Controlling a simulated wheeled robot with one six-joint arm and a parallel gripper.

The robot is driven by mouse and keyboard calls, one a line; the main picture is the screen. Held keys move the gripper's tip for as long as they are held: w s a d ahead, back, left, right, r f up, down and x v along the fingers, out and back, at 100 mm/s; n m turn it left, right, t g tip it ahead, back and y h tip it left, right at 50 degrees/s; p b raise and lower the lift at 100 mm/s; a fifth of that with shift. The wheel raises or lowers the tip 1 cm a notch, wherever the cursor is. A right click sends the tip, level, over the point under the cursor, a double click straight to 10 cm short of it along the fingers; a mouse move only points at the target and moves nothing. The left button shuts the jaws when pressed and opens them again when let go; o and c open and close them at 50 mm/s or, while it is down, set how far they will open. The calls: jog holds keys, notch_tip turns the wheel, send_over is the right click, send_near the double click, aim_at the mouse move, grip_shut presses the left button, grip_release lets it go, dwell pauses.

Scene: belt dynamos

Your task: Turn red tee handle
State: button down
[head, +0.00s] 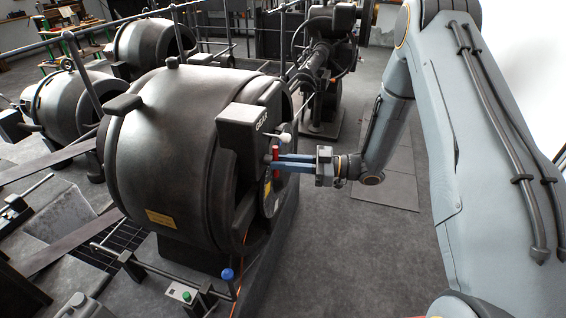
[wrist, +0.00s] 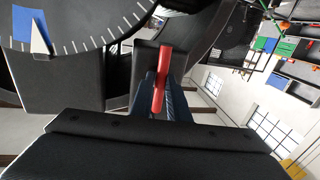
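The red tee handle (head: 276,156) sits on the dial side of the large dark dynamo (head: 165,150), below the block with raised lettering. My gripper (head: 278,162) reaches it from the right, its two blue fingers level and a small gap apart. In the wrist view the red bar (wrist: 161,80) stands nearly upright, leaning slightly, between the dark blue fingers (wrist: 160,95). I cannot tell whether both fingers press on it. The handle's stem is hidden behind the bar and fingers.
A dial with white ticks and a blue sector (wrist: 60,25) is close at upper left in the wrist view. A white-knobbed lever (head: 284,137) sticks out just above the handle. A blue-knobbed lever (head: 227,275) stands lower, at the front. Floor right of the dynamo is clear.

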jog(key=shift+n, duration=0.3)
jog(key=c, duration=1.7)
grip_release()
jog(key=shift+d, duration=0.1)
jog(key=d, duration=0.2)
jog(key=d+b, duration=0.1)
jog(key=d, duration=0.2)
jog(key=s+d+b, duration=0.1)
jog(key=d, duration=0.1)
jog(key=shift+d+r, duration=0.1)
jog(key=shift+d, duration=0.2)
